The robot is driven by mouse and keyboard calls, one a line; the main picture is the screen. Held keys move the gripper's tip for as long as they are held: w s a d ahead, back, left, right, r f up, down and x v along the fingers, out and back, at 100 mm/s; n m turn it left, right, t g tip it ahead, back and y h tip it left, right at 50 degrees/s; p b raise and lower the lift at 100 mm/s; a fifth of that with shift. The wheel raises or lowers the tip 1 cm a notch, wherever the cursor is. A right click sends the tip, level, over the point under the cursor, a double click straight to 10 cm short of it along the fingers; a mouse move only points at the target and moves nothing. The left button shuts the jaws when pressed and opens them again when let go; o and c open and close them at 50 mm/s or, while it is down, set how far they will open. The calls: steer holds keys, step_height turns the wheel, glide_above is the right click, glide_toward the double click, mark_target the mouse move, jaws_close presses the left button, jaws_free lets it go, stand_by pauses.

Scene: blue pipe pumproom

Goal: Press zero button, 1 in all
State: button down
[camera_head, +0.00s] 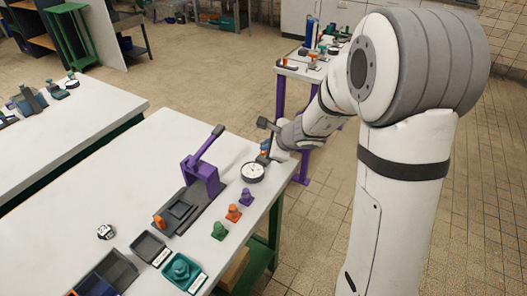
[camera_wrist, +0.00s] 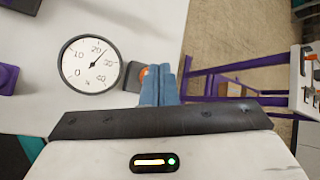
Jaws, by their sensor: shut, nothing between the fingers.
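A round white dial gauge (camera_wrist: 90,64) with a dark rim lies on the white table; it also shows in the head view (camera_head: 252,172). Its black needle points a little past 20. Just right of it in the wrist view is a dark block (camera_wrist: 131,76) with an orange button (camera_wrist: 143,74), partly hidden behind my fingers. My gripper (camera_wrist: 166,72) is shut and empty, its blue fingertips over the right part of the button. I cannot tell whether they touch it. In the head view my gripper (camera_head: 264,155) is at the table's right edge, beside the gauge.
A purple lever press (camera_head: 203,172) stands left of the gauge. Purple (camera_head: 246,196), orange (camera_head: 234,213) and green (camera_head: 219,231) pieces line the table's right side. Small trays (camera_head: 150,248) are nearer. A purple-legged table (camera_head: 300,66) stands behind; floor is open right.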

steer(key=shift+f+b, duration=0.7)
stand_by(0.5)
steer(key=shift+r, duration=0.2)
steer(key=shift+r+p, duration=1.1)
steer(key=shift+r, duration=0.05)
steer(key=shift+r, duration=0.15)
step_height(320, 180, up, 5)
steer(key=p, duration=0.4)
stand_by(0.4)
